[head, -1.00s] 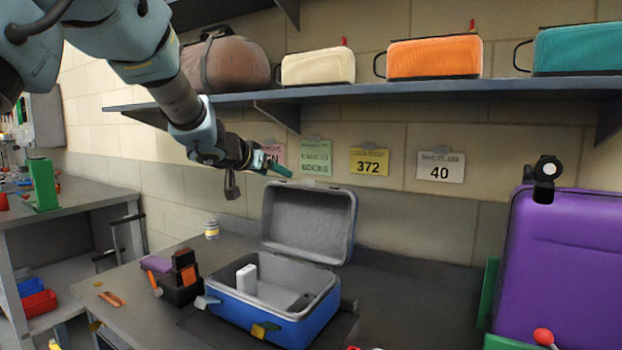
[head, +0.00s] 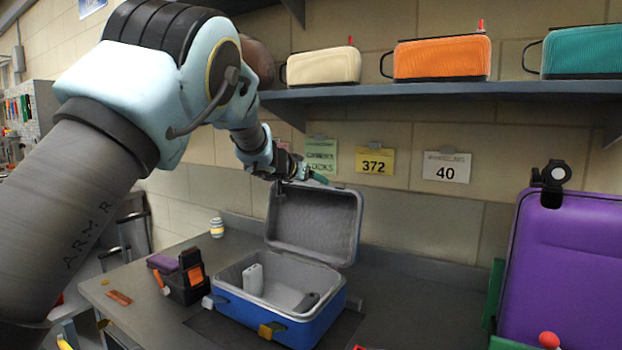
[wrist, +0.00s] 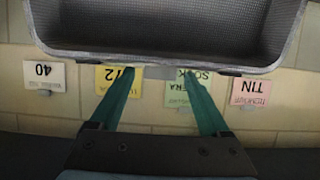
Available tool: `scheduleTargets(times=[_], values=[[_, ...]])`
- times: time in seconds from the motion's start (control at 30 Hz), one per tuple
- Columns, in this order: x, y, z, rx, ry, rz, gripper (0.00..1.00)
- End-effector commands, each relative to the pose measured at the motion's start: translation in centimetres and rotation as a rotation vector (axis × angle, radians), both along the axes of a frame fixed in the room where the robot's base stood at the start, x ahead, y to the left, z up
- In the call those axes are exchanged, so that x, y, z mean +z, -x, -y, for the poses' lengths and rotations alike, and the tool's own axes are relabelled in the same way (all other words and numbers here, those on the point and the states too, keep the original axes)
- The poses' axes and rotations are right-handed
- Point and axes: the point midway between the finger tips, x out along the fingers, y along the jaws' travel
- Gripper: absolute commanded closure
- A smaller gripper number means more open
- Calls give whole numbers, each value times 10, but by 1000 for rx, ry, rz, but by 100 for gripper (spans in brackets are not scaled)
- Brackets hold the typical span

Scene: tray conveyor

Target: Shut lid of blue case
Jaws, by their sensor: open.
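The blue case (head: 301,331) stands on the counter with its lid (head: 315,222) raised upright toward the wall. A white item (head: 253,279) and a dark grey item (head: 306,302) lie inside its grey-lined base. My gripper (head: 318,178) is at the top edge of the raised lid, near the wall. In the wrist view my gripper (wrist: 158,75) shows two green fingers spread apart with nothing between them. The lid's grey inner side (wrist: 170,30) fills the top of that view, its rim near the fingertips. I cannot tell whether they touch.
A shelf (head: 430,91) with cream, orange and teal cases runs above the lid. A dark organizer (head: 188,285) stands left of the case, and a small jar (head: 216,228) is behind it. A purple case (head: 565,270) stands at the right.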

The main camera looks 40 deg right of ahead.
Motion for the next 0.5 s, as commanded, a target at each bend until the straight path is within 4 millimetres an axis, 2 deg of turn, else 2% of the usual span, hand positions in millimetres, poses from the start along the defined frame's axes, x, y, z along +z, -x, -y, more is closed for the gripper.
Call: scheduleTargets(times=[0.27,0.5], values=[[0,0,1,0,1,0,21],[0,0,1,0,0,0,48]])
